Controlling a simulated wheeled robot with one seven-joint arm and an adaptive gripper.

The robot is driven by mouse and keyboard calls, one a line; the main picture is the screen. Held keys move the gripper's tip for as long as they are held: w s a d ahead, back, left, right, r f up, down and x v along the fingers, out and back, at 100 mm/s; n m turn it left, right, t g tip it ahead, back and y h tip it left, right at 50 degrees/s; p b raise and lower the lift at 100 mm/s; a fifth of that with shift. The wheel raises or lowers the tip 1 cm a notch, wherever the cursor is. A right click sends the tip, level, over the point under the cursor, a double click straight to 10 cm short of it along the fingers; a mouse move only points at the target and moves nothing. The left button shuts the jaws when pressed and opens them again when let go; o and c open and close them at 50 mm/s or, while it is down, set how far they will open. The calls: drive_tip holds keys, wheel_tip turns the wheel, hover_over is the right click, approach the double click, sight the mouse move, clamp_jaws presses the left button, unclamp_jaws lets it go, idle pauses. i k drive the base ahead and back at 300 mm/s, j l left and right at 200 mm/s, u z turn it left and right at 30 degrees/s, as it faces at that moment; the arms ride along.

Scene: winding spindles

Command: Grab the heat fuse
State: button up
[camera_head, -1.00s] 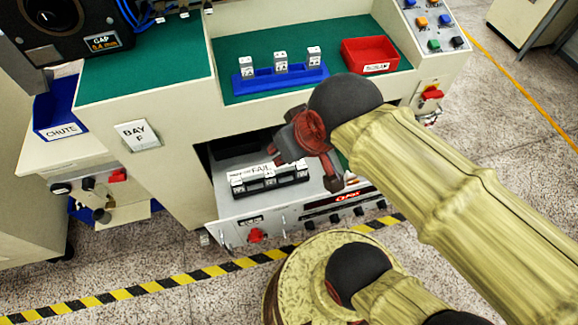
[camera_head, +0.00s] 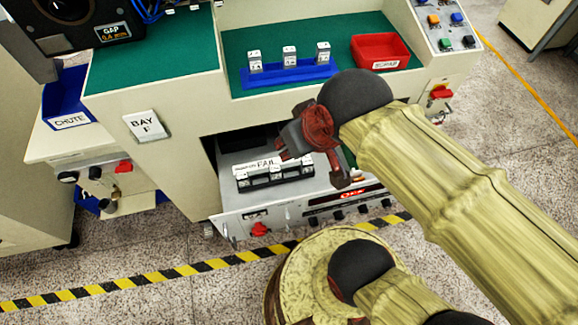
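Three small white fuse-like blocks stand upright in a blue rack (camera_head: 290,77) on the green worktop: a left one (camera_head: 255,61), a middle one (camera_head: 290,57) and a right one (camera_head: 323,53). Their markings are too small to read, so I cannot tell which is the heat fuse. My gripper (camera_head: 314,170) is below and in front of the worktop, near the open lower bay. Its two dark fingers look spread apart, with nothing seen between them. A black holder (camera_head: 275,177) with white parts and a "FAIL" label sits in the bay, left of my gripper.
A red scrap bin (camera_head: 380,51) stands right of the rack. A button panel (camera_head: 441,22) is at the right end. A blue chute bin (camera_head: 66,100) is at the left. The worktop's front face (camera_head: 290,112) rises behind my gripper. Bare green surface lies around the rack.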

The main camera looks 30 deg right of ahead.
sight(276, 171)
drive_tip(key=z, duration=1.25)
drive_tip(key=k+j+z, duration=0.15)
drive_tip(key=k, duration=0.3)
drive_tip(key=k+j+z, duration=0.1)
drive_tip(key=k+j, duration=0.2)
drive_tip(key=k, duration=0.15)
drive_tip(key=k+j+z, duration=0.15)
drive_tip(key=k, duration=0.3)
